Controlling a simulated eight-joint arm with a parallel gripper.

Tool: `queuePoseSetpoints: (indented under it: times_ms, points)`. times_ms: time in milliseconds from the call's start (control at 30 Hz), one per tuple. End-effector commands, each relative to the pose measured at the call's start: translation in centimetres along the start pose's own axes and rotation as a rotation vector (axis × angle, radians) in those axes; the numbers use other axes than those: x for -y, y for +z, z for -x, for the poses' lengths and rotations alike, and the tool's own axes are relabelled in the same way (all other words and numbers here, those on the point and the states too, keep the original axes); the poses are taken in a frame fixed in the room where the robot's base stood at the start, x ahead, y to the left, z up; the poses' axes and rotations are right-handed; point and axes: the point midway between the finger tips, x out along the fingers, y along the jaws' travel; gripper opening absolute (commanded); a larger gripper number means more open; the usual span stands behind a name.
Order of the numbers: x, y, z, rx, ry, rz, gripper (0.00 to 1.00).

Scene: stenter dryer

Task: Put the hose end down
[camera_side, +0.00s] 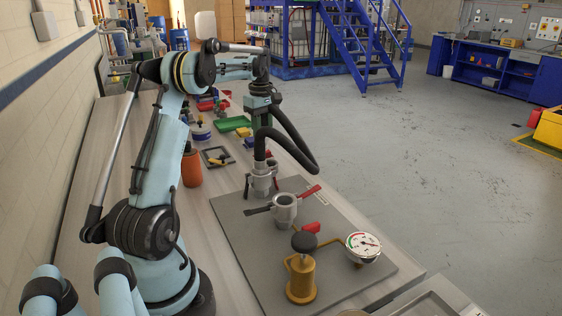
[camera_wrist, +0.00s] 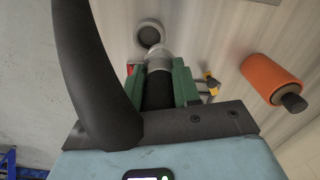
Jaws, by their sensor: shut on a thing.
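My gripper (camera_side: 260,148) points down over the near part of the bench, partly hidden by the black hose (camera_side: 305,150) in the side view. In the wrist view its green fingers (camera_wrist: 160,85) are shut on the hose end (camera_wrist: 158,62), a black tube with a grey metal collar. The hose (camera_wrist: 88,75) curves along the left there. In the side view a grey metal fitting (camera_side: 264,178) sits right under the hose end, low over the grey mat (camera_side: 232,220). I cannot tell whether the hose end touches it or is part of it.
A grey coupling with spread red and black levers (camera_side: 285,210) stands on the mat. Nearer are a brass valve with a black knob (camera_side: 301,280) and a pressure gauge (camera_side: 362,247). An orange cylinder (camera_side: 191,168) stands left of the mat. Trays and small parts lie farther back.

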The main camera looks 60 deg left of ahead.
Motion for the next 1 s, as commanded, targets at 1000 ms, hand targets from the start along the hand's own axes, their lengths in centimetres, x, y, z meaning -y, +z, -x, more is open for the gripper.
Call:
queuePoseSetpoints:
  times_ms: [1000]
  points:
    - [0.8, -6.5, -7.9, 0.000, 0.000, -0.003, 0.00]
